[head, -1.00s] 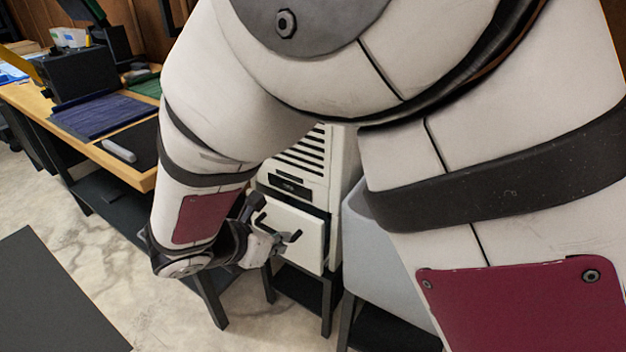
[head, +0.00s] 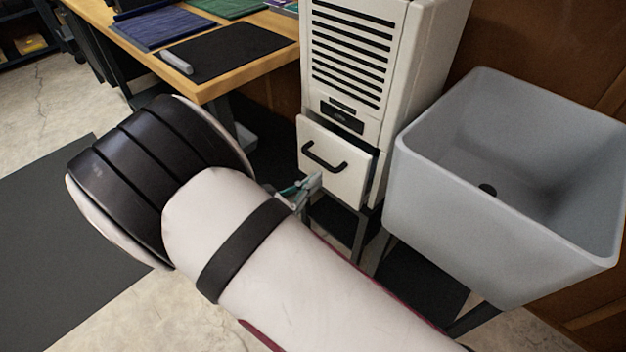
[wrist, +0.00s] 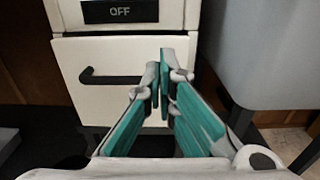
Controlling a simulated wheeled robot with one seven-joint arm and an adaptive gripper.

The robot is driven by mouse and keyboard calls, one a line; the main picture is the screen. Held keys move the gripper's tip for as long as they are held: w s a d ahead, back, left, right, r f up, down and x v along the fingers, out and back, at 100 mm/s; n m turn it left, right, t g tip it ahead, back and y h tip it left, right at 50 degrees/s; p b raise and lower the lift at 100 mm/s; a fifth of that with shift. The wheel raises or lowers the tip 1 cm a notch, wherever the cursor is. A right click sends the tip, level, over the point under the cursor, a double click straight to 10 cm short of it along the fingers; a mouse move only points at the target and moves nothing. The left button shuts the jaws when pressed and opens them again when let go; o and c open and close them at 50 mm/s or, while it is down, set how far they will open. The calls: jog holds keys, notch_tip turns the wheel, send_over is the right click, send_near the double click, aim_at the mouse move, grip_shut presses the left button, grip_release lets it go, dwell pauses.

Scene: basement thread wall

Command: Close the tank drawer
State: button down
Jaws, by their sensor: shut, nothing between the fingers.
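The tank drawer (head: 332,162) is the white front with a black bar handle, low in the tall white dehumidifier-like unit (head: 352,60). It stands partly out, with a dark gap along its right side. In the wrist view the drawer front (wrist: 115,102) faces me, its black handle (wrist: 108,77) left of my fingers, under a panel reading OFF (wrist: 120,11).
A grey utility sink (head: 440,210) stands close on the right of the unit. A wooden workbench (head: 235,77) with mats is on the left. A dark floor mat (head: 40,245) lies at the lower left. My arm covers much of the floor in front.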

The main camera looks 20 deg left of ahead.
aim_at(351, 151)
jog(key=b+x, duration=0.2)
jog(key=x, duration=0.8)
jog(key=shift+w+f+b, duration=0.1)
jog(key=shift+b, duration=0.2)
jog(key=shift+w+d, duration=0.2)
jog(key=shift+w, duration=0.2)
jog(key=shift+x, duration=1.3)
